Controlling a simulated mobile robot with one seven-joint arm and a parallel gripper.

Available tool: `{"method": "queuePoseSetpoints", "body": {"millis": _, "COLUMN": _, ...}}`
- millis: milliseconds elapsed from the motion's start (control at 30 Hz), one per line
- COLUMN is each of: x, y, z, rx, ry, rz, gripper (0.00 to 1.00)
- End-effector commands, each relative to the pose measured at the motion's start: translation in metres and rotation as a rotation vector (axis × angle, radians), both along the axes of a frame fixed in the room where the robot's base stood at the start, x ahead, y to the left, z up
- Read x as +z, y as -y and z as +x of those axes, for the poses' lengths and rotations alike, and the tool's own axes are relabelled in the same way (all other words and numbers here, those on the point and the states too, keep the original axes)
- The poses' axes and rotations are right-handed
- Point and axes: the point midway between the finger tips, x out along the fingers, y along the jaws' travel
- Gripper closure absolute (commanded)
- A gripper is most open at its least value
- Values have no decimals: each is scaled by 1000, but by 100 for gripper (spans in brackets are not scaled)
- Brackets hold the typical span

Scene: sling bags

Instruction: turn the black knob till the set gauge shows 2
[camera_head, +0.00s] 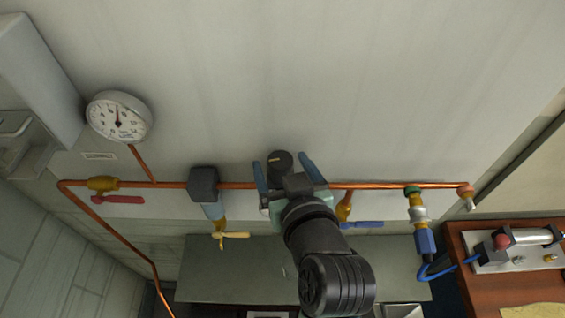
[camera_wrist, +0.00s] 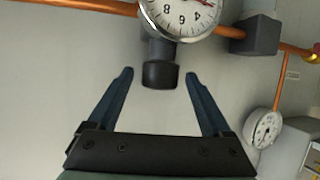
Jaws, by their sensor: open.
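The black knob (camera_head: 281,163) stands up from the copper pipe in the head view, and in the wrist view the knob (camera_wrist: 160,76) hangs below the set gauge (camera_wrist: 182,16). That gauge has a white round face and a red needle. Its top is cut off, so I cannot read its value. My gripper (camera_head: 279,160) is open, one finger on each side of the knob. In the wrist view my gripper (camera_wrist: 158,74) shows clear gaps between both fingers and the knob. The gauge is hidden behind my gripper in the head view.
Another round gauge (camera_head: 119,116) is on the wall at left. Along the copper pipe (camera_head: 390,186) are a red lever (camera_head: 118,199), a yellow handle (camera_head: 234,235), a blue lever (camera_head: 362,224) and a green-topped fitting (camera_head: 414,192).

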Motion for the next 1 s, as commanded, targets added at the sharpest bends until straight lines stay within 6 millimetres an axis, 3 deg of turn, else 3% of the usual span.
{"method": "queuePoseSetpoints", "body": {"millis": 200, "x": 0, "y": 0, "z": 0, "rx": 0, "ry": 1, "rz": -1, "gripper": 20}}
{"method": "queuePoseSetpoints", "body": {"millis": 633, "x": 0, "y": 0, "z": 0, "rx": 0, "ry": 1, "rz": 0, "gripper": 98}}
{"method": "queuePoseSetpoints", "body": {"millis": 1000, "x": -2, "y": 2, "z": 1, "rx": 103, "ry": -4, "rz": 1, "gripper": 100}}
